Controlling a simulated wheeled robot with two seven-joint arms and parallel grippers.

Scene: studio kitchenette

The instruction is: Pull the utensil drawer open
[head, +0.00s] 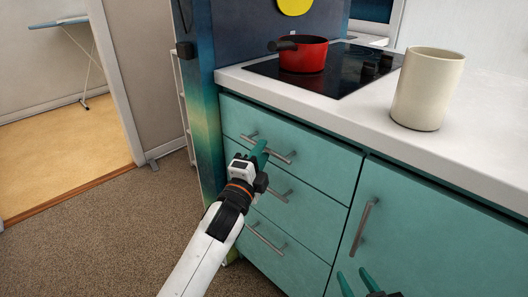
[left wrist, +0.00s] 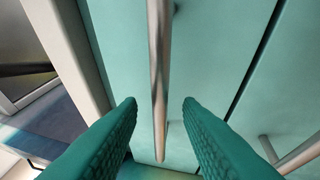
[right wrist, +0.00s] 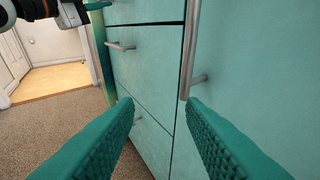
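The cabinet has a stack of three teal drawers, all looking flush. No label shows which is the utensil drawer; my left gripper (head: 260,151) is at the top drawer (head: 310,142). Its bar handle (head: 283,157) is partly hidden by the gripper. In the left wrist view the handle (left wrist: 158,75) runs between the two green fingers (left wrist: 160,108), with gaps on both sides, so the gripper is open around it. My right gripper (head: 358,281) is open and empty, low in front of the cabinet door. In the right wrist view its fingers are wide apart.
The cabinet door's vertical handle (head: 364,226) is near my right gripper. Two more drawer handles, the middle (head: 280,192) and lower (head: 265,238), are below. Carpet (head: 110,220) is clear at left.

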